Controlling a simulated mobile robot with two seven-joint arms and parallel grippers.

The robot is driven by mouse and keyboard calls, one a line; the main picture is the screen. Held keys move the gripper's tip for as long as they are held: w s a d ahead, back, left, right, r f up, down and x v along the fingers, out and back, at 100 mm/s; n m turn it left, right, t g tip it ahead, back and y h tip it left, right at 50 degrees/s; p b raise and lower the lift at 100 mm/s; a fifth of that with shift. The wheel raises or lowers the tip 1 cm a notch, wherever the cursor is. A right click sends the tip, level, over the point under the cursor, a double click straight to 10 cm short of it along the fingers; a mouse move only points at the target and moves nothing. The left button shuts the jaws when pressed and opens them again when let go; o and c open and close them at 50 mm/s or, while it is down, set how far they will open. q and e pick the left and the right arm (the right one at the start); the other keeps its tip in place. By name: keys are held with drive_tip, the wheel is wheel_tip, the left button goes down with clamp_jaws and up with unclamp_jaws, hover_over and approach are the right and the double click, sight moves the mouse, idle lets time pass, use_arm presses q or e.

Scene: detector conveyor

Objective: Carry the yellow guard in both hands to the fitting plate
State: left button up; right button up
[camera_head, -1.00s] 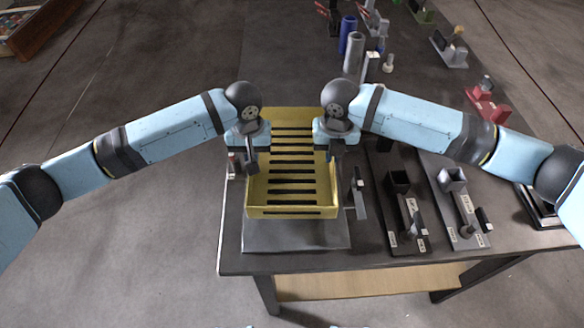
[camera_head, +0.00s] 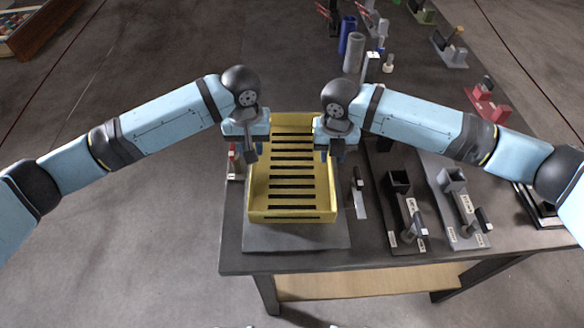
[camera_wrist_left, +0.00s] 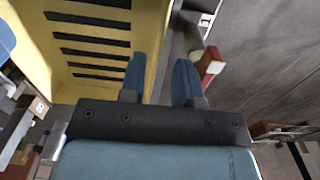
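The yellow guard (camera_head: 293,217), an open slotted tray, rests level on the grey fitting plate (camera_head: 296,238) at the table's near left corner. My left gripper (camera_head: 250,150) is over the guard's left wall. In the left wrist view the gripper (camera_wrist_left: 160,80) has its blue fingers apart, one on each side of the yellow wall (camera_wrist_left: 158,55). My right gripper (camera_head: 333,154) is at the guard's right wall, its blue fingers apart. Contact between those fingers and the wall cannot be made out.
A red-and-white piece (camera_head: 234,160) stands close left of the guard, and a small black-topped post (camera_head: 358,184) close right. Black (camera_head: 402,200) and grey (camera_head: 455,195) fixtures fill the table further right. Blue and grey cylinders (camera_head: 354,50) stand behind.

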drive_tip(key=shift+r, duration=0.3)
use_arm(q)
wheel_tip(320, 180, up, 8)
drive_tip(key=shift+r, duration=0.25)
use_arm(e)
wheel_tip(320, 180, up, 11)
drive_tip(key=shift+r, duration=0.2)
idle(0.3)
